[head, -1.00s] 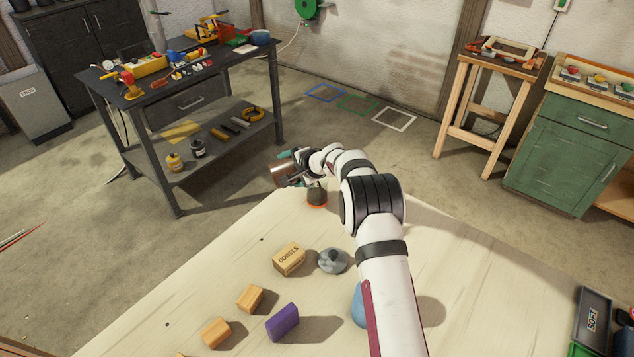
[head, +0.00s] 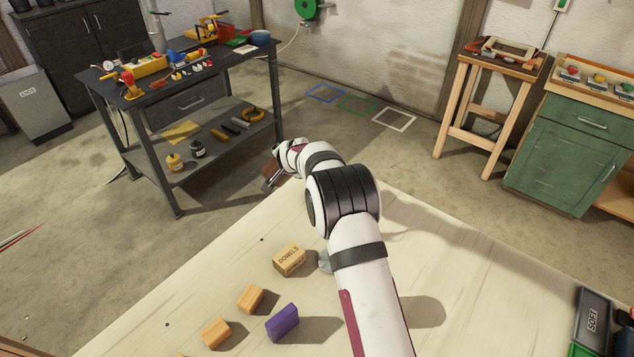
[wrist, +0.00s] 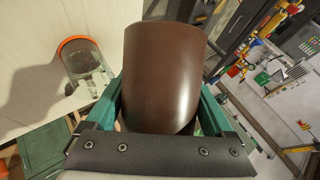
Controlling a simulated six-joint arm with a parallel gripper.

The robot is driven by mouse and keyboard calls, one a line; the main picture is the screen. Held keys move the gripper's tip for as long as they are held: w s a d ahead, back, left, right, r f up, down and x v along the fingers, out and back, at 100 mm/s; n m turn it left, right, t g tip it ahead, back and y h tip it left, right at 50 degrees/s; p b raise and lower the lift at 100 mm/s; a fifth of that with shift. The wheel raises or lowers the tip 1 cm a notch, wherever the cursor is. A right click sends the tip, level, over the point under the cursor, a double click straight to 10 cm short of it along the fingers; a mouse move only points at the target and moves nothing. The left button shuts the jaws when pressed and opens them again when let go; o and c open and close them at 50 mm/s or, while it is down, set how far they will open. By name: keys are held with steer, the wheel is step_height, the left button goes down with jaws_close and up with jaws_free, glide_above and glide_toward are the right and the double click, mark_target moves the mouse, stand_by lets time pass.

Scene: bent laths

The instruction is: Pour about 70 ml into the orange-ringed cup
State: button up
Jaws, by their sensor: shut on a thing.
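My gripper (wrist: 160,95) is shut on a brown, rounded vessel (wrist: 165,65), with a green finger on each side in the wrist view. In the head view the brown vessel (head: 269,171) shows only partly, beyond the table's far edge, beside my wrist. The orange-ringed cup (wrist: 84,62) is left of the vessel in the wrist view, apart from it, on the pale table. The cup is hidden behind my arm in the head view. The vessel's opening and contents, and the cup's fill level, cannot be told.
A dark tray marked SOFT (head: 592,318) is at the right. The table's right middle is clear.

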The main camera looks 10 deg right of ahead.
steer(key=shift+r+h, duration=0.15)
steer(key=shift+h, duration=0.25)
stand_by(1.4)
steer(key=shift+n, duration=0.3)
steer(key=shift+f+n+h+b, duration=0.3)
steer(key=shift+f+h, duration=0.15)
steer(key=shift+h, duration=0.15)
steer(key=shift+s+a+f+n+t+h, duration=0.15)
steer(key=shift+a+f+n+t+h, duration=0.1)
steer(key=shift+a+n+t+h, duration=0.35)
steer(key=f+h, duration=0.1)
steer(key=f, duration=0.3)
steer(key=a+f+n+h, duration=0.1)
steer(key=f, duration=0.2)
steer(key=shift+s+t+h, duration=0.1)
steer(key=shift+t+h, duration=0.2)
steer(key=shift+t, duration=0.1)
steer(key=shift+a+f+h, duration=0.25)
steer(key=shift+h, duration=0.05)
steer(key=shift+s+a+n+t+h, duration=0.1)
steer(key=shift+a+n+t+h, duration=0.1)
steer(key=shift+n+t+h, duration=0.3)
